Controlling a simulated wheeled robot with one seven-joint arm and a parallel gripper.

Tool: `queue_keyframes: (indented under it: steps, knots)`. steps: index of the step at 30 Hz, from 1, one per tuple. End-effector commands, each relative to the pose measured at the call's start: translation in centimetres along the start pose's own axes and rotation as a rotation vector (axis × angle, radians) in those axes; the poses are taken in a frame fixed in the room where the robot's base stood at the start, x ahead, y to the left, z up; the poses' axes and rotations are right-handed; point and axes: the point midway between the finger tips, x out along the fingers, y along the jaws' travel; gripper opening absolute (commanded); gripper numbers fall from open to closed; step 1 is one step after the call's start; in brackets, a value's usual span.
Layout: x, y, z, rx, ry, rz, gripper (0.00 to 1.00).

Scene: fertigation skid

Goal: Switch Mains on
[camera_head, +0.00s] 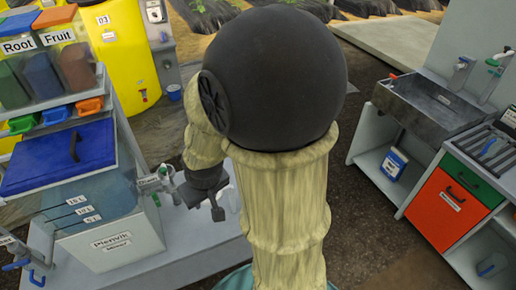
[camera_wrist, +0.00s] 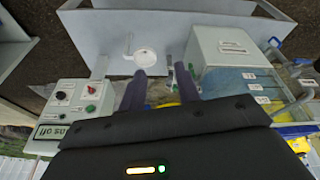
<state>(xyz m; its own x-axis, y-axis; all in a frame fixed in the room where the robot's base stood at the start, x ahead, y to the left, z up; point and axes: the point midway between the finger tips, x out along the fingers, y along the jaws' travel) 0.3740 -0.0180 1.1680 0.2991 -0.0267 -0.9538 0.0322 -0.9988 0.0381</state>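A pale control box (camera_wrist: 68,115) stands at the left of the wrist view, which shows the place upside down. It bears a red knob (camera_wrist: 88,89), a black knob (camera_wrist: 60,96) and a green button (camera_wrist: 90,108). A pale green plate (camera_wrist: 50,132) on it reads in part "ns off". The small labels by the knobs are too small to read. My gripper (camera_wrist: 162,85) is open, its two dark fingers apart with nothing between them. It is to the right of the box and not touching it. In the head view my gripper (camera_head: 213,197) is beside the Plenvik mixer tank, and the box is not visible.
The mixer tank (camera_head: 115,243) with a blue lid (camera_head: 60,157) stands close on the left, with a small valve (camera_head: 157,181) at its side. A sink (camera_head: 430,105) and an orange-fronted cabinet (camera_head: 452,207) stand right. A yellow tank (camera_head: 118,60) is behind. Dark floor lies between.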

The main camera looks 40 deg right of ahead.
Motion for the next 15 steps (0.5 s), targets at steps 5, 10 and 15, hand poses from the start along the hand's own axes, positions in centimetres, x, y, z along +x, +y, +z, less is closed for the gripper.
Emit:
queue_keyframes:
  steps: [5, 10, 15]
  knots:
    - [6.3, 5.4, -4.1, -0.094, 0.145, 0.067, 0.33]
    - [12.0, 11.4, -7.4, -0.220, 0.315, 0.142, 0.33]
    - [17.2, 17.4, -8.7, -0.331, 0.487, 0.222, 0.33]
